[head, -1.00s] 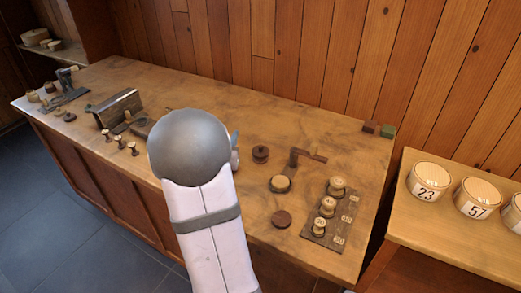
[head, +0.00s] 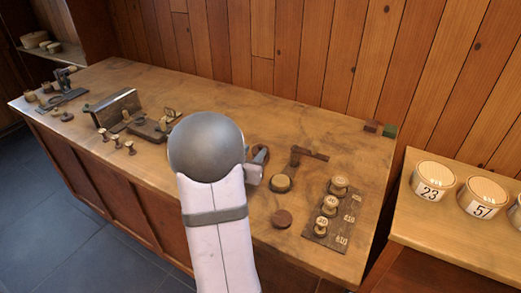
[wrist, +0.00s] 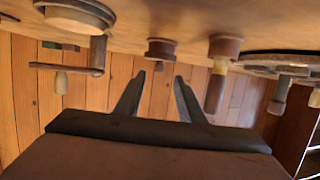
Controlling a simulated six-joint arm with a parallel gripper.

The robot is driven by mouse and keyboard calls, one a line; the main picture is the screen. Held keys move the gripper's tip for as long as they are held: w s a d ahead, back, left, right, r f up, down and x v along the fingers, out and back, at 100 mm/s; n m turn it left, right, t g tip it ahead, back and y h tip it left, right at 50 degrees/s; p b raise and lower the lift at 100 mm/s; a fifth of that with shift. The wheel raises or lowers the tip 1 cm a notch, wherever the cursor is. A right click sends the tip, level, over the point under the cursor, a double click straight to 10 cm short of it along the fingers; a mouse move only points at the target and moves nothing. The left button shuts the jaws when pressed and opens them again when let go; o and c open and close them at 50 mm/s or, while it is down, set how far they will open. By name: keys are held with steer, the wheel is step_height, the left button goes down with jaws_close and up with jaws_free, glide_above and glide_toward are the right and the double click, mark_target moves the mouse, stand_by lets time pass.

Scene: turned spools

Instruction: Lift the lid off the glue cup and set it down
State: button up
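A small dark red-brown round piece with a knob on top, which looks like the lidded glue cup (wrist: 160,48), stands on the bench straight beyond my fingers in the wrist view, where the bench appears upside down.
A flat brown disc (head: 282,218) lies nearer. A dark board (head: 318,236) bears spools. A brown pot with a handle-like stick (wrist: 218,60) stands beside the cup.

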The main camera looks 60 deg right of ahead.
mark_target(260, 146)
steer(key=shift+p+x, duration=0.55)
steer(key=shift+x, duration=2.05)
steer(key=shift+s, duration=0.2)
jaws_close()
